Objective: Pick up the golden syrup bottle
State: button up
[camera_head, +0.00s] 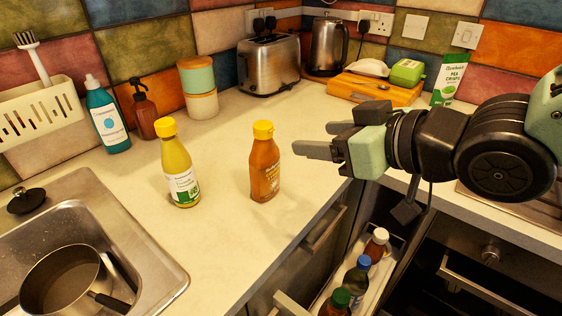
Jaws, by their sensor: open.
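The golden syrup bottle (265,168) looks to be the amber bottle with a yellow cap, standing upright on the worktop near its front edge. Its label is too small to read. A second bottle (179,170), pale yellow with a yellow cap and a white and green label, stands upright to its left. My gripper (312,140) is open and empty, just right of the amber bottle and apart from it. Its fingers point left toward the bottle at about its upper half.
A sink (150,262) with a pan (68,280) is at lower left. An open drawer (340,272) below the counter edge holds several bottles. The worktop (230,225) around the amber bottle is clear.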

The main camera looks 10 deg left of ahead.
aim_at(269, 134)
jog(key=p+x, duration=0.6)
jog(key=x, duration=0.6)
jog(key=shift+a+r+p, duration=0.1)
jog(key=shift+a+p, duration=0.05)
jog(key=shift+p, duration=0.25)
jog(key=p+x, duration=0.2)
jog(key=x, duration=0.2)
jog(key=shift+w, duration=0.3)
jog(key=shift+w+a+f, duration=0.25)
jog(key=shift+a, duration=0.1)
grip_shut()
